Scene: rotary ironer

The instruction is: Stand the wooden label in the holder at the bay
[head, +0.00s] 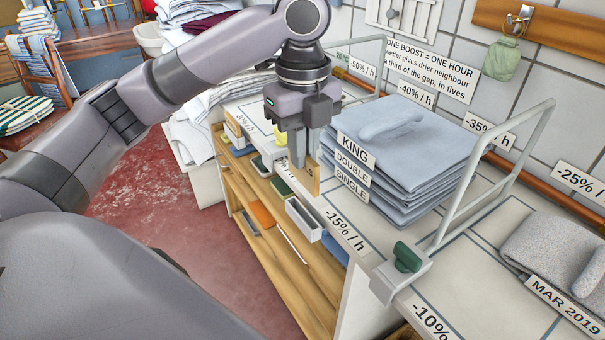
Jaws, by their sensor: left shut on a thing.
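My left gripper (299,160) points straight down at the counter's front edge, left of the stack of blue-grey folded linen. It is shut on the wooden label (313,182), a small tan upright plate partly hidden by the fingers. I cannot tell whether the label's lower edge touches anything. My right gripper is out of view.
A pale wire frame (491,165) rises right of the stack, by a white block with a green knob (407,257). A grey folded cloth (560,255) lies farther right. Wooden shelves (275,245) with small items sit below the counter. Red floor is open at left.

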